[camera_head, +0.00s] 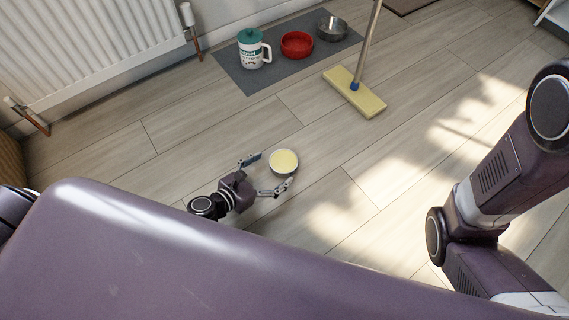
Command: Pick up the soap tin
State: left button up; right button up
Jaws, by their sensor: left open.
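The soap tin (284,162) is a small round grey tin with a pale yellow top. It sits on the wooden floor near the middle of the head view. My left gripper (270,174) is open, with its two fingers spread just left of the tin. One finger lies near the tin's upper left and the other near its lower edge; I cannot tell whether either touches it. Nothing is held. My right arm comes in at the right edge, and its gripper is out of the picture.
A grey mat (231,73) behind holds a white and teal jug (251,52), a red bowl (297,45) and a metal bowl (331,30). A yellow mop (354,93) stands on the floor. A radiator (90,45) lines the wall at upper left. The floor around the tin is clear.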

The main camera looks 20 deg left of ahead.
aim_at(280, 165)
pick_arm(q)
jog(key=b+x, duration=0.1)
jog(key=x, duration=0.3)
jog(key=shift+w+d+f+b, duration=0.2)
jog(key=shift+d+f+b, duration=0.1)
jog(key=shift+b, duration=0.1)
jog(key=shift+w+d+f, duration=0.1)
jog(key=shift+w, duration=0.3)
jog(key=c, duration=1.4)
jog(key=shift+c, duration=0.6)
